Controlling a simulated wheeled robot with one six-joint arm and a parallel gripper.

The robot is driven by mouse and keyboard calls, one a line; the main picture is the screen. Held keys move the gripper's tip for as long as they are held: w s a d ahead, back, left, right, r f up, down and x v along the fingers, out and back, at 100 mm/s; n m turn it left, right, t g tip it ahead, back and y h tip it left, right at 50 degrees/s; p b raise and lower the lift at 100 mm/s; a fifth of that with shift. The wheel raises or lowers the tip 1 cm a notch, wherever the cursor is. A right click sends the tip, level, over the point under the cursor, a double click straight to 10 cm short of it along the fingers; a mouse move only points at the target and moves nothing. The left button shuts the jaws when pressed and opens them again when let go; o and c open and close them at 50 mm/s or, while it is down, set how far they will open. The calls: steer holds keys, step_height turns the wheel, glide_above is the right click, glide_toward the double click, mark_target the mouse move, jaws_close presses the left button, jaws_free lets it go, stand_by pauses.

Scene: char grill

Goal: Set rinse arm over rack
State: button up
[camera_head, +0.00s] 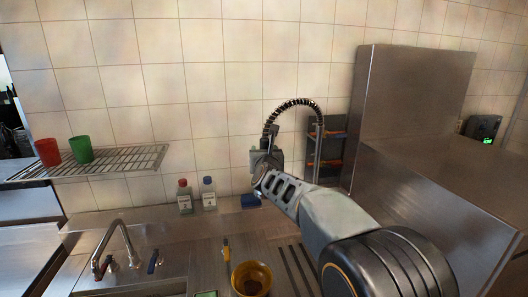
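The rinse arm (296,102) is a dark coiled-spring hose arching up from a post (319,150) in front of the tiled wall. Its spray end hangs down on the left side of the arch. My gripper (258,158) is at that hanging end, at the centre of the view. The fingers are small and overlap the spray end, so I cannot tell whether they are closed on it. A wire rack (120,162) is fixed to the wall at the left, with a red cup (47,152) and a green cup (81,149) on it.
A faucet (122,234) stands at the sink, lower left. Two bottles, red-capped (184,197) and blue-capped (208,194), stand by the wall. An amber bowl (252,279) sits on the steel counter. A large steel housing (410,110) blocks the right. Dark shelving (327,147) stands behind the post.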

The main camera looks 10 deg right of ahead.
steer(key=shift+c, duration=0.4)
jaws_close()
